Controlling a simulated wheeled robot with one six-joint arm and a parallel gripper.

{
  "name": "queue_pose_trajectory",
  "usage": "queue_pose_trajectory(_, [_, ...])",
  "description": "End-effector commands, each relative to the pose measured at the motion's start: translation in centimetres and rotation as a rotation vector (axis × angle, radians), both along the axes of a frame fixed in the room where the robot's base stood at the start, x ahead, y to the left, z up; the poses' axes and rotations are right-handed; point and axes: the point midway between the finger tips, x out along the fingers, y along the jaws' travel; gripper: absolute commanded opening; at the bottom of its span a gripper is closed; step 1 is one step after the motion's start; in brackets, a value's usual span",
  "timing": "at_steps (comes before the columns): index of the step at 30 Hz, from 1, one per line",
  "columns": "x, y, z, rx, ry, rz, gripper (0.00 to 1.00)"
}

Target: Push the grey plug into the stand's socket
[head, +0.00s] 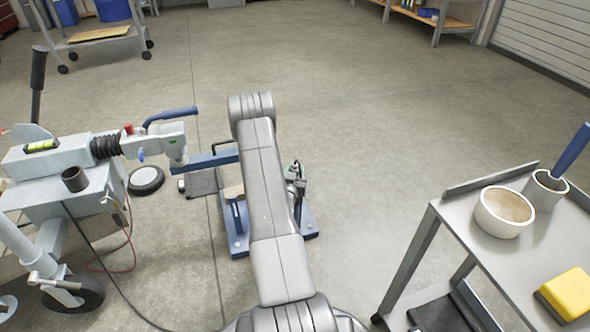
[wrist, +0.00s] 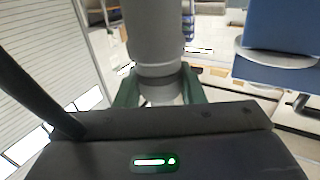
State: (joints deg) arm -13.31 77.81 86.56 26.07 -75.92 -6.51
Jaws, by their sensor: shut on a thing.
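In the wrist view my gripper (wrist: 158,90) has its two green fingers closed on the grey plug (wrist: 155,35), a thick round cylinder that runs up out of the picture. Its far end and the socket are not seen there. In the head view my gripper (head: 297,174) is small and dark, just right of my arm link, above the stand's blue base (head: 238,244). My arm covers most of the stand and I cannot make out the plug or socket there. A blue post with a grey collar (wrist: 277,55) is at the right of the wrist view, apart from the plug.
The trailer coupling (head: 155,142) with a blue handle is left of my arm. A cable (head: 128,225) hangs by its frame. A metal cart (head: 455,235) with a white bowl (head: 504,211) and yellow sponge (head: 568,293) is at the right. Floor between is clear.

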Motion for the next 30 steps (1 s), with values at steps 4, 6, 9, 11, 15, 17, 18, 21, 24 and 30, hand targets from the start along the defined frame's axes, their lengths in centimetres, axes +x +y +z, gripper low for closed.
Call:
queue_pose_trajectory(4, [0.0, 0.0, -0.4, 0.000, -0.001, 0.000, 0.00])
queue_pose_trajectory(6, [0.0, 0.0, -0.7, 0.000, 0.000, 0.000, 0.00])
queue_pose_trajectory(9, [0.0, 0.0, -1.0, 0.000, 0.001, 0.000, 0.00])
queue_pose_trajectory(11, [0.0, 0.0, -1.2, 0.000, 0.000, 0.000, 0.00])
queue_pose_trajectory(15, [0.0, 0.0, -1.5, 0.000, 0.000, 0.000, 0.00])
queue_pose_trajectory(17, [0.0, 0.0, -1.7, 0.000, -0.001, 0.000, 0.00])
queue_pose_trajectory(18, [0.0, 0.0, -1.8, 0.000, 0.000, 0.000, 0.00])
queue_pose_trajectory(21, [0.0, 0.0, -2.2, 0.000, 0.000, 0.000, 0.00])
queue_pose_trajectory(24, [0.0, 0.0, -2.5, 0.000, 0.000, 0.000, 0.00])
queue_pose_trajectory(30, [0.0, 0.0, -3.0, 0.000, -0.001, 0.000, 0.00])
